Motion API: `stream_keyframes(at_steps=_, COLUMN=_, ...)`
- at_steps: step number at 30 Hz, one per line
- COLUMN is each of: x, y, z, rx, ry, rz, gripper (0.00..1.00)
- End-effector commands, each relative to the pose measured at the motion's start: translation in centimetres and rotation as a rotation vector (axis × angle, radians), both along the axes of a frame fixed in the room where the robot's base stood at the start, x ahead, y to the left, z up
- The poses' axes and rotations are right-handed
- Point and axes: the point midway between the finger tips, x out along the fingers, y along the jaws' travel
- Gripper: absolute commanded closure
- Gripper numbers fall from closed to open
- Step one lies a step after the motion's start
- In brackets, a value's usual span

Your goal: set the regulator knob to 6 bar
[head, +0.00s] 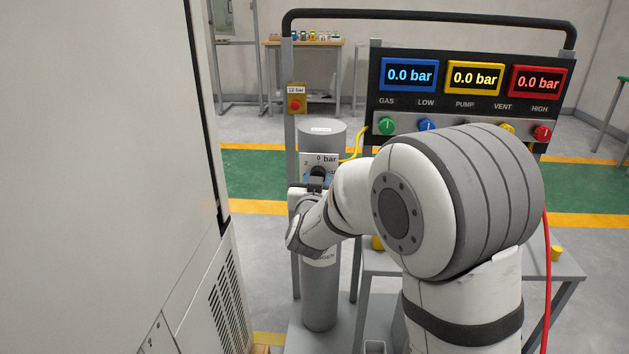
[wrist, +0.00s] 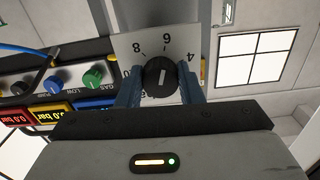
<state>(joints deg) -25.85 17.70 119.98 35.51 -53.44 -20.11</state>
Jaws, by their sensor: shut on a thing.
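The regulator knob (wrist: 160,77) is black and round, with a short pale mark on its face. It sits on a white dial plate (wrist: 125,43), where 8, 6 and 4 are readable in the wrist view. The pale mark lies roughly along the line to the 6, but its exact setting is hard to tell. My gripper (wrist: 160,88) has its two blue fingers on either side of the knob, shut on it. In the head view the dial plate (head: 306,160) shows 2, 0 and "bar"; my wrist hides its lower part.
The plate is on a grey cylinder (head: 320,290). To the right, a panel (head: 470,95) has several coloured knobs and three displays reading 0.0 bar. A red-button box (head: 296,98) is labelled 12 bar. A large pale cabinet (head: 100,150) fills the left side.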

Motion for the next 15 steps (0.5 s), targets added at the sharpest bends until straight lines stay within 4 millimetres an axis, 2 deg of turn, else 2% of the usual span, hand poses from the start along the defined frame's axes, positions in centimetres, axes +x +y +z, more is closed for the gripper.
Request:
stream_keyframes(at_steps=1, x=0.00, y=-0.01, z=-0.07, rx=0.000, ry=0.001, rz=0.000, gripper=0.65)
stream_keyframes(at_steps=9, x=-0.01, y=0.01, z=-0.03, rx=0.001, ry=0.000, rz=0.000, gripper=0.45)
stream_keyframes(at_steps=15, x=-0.05, y=0.03, z=0.00, rx=0.001, ry=0.000, rz=0.000, gripper=0.45)
